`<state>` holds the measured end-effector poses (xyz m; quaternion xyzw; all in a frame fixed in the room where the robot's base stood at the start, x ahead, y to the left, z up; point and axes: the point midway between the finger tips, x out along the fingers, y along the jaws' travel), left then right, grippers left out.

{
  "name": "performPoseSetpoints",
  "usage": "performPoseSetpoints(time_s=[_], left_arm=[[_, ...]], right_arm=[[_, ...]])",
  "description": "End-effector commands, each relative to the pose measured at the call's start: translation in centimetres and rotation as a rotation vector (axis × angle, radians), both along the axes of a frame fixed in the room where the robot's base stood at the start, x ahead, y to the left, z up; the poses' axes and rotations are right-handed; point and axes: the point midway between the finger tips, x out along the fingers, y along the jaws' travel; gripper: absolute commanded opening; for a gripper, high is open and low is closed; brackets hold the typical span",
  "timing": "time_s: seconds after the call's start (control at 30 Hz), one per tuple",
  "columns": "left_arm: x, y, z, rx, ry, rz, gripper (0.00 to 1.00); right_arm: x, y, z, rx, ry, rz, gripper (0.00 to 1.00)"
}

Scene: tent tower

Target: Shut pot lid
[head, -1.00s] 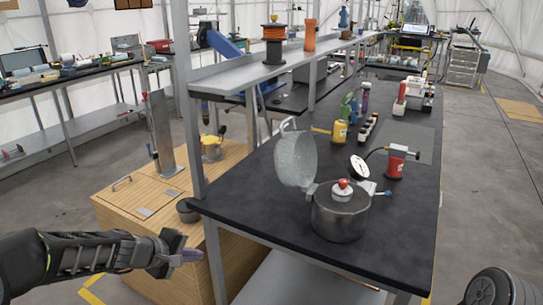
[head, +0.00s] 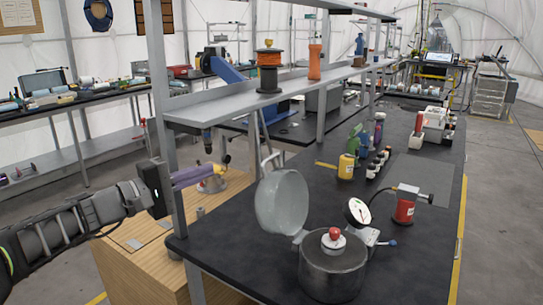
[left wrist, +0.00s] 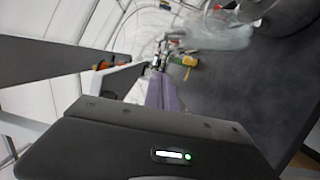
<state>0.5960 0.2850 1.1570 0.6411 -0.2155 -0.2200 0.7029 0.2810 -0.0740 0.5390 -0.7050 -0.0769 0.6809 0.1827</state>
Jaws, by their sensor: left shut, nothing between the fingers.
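The dark pot (head: 333,272) stands on the black table near its front edge. Its pale, translucent lid (head: 283,203) stands open, tilted up at the pot's back left by a hinge. A white piece with a red knob (head: 334,234) shows at the pot's top. My left gripper (head: 226,173), with purple fingers, is shut and empty. It is left of the lid, apart from it, beside the shelf post. In the left wrist view its purple fingers (left wrist: 163,92) are together, and the blurred lid (left wrist: 222,32) is at the top. My right gripper is out of view.
The grey shelf post (head: 163,110) rises close to my left gripper, and the shelf (head: 220,98) runs above the table. A dial gauge (head: 357,212), a red canister (head: 404,205) and a yellow canister (head: 346,167) stand behind the pot. The table left of the lid is clear.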

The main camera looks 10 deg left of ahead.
Motion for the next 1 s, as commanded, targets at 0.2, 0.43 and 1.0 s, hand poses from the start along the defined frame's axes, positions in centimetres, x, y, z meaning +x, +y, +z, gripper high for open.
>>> performPoseSetpoints(time_s=[0.2,0.43,1.0], left_arm=[[0.0,0.0,0.0,0.000,0.000,-0.001,0.00],[0.1,-0.1,0.0,0.001,0.001,-0.001,0.00],[6.9,-5.1,0.3,0.000,0.003,-0.004,0.00]], right_arm=[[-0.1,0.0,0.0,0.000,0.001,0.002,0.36],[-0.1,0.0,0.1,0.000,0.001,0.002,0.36],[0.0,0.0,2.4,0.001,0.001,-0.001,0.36]])
